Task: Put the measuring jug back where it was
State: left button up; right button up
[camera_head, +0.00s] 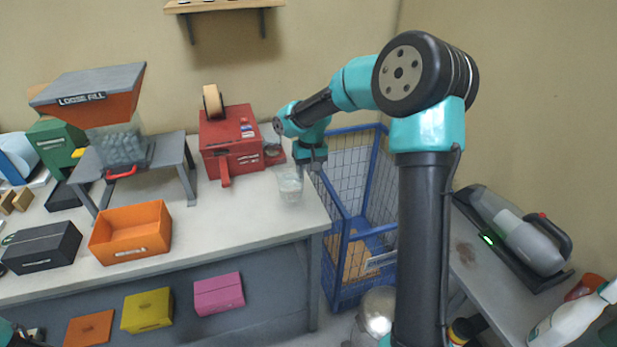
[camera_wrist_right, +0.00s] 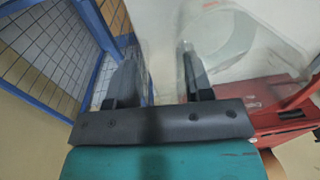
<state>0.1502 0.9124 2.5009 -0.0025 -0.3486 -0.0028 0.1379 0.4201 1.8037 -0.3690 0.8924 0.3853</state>
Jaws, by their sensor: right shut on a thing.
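The clear measuring jug (camera_head: 290,188) is at the right end of the workbench, close to its edge. It looks upright, but I cannot tell whether its base touches the top. My right gripper (camera_head: 314,168) is at the jug's right side, pointing down, shut on it. In the right wrist view the two dark fingers (camera_wrist_right: 160,75) straddle a see-through part of the jug, and its round outline (camera_wrist_right: 222,38) shows beside them. A bit of my left arm shows in the bottom left corner of the head view; its gripper is not seen.
A red tape dispenser (camera_head: 230,145) stands left of the jug. A blue wire cage (camera_head: 352,205) is just right of the bench. The loose-fill hopper (camera_head: 95,95) and an orange bin (camera_head: 130,232) are farther left. Bare worktop (camera_head: 235,215) lies between bin and jug.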

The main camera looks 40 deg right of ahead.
jog(key=shift+w+d+f, duration=0.15)
jog(key=shift+f, duration=0.75)
jog(key=shift+w+d+f, duration=0.1)
jog(key=shift+w+f, duration=0.05)
jog(key=shift+f, duration=0.75)
jog(key=shift+f, duration=0.15)
jog(key=o, duration=1.3)
jog(key=shift+o, duration=0.2)
jog(key=r, duration=1.2)
jog(key=shift+s+d+r, duration=0.1)
jog(key=shift+d+r, duration=0.05)
jog(key=shift+d, duration=0.2)
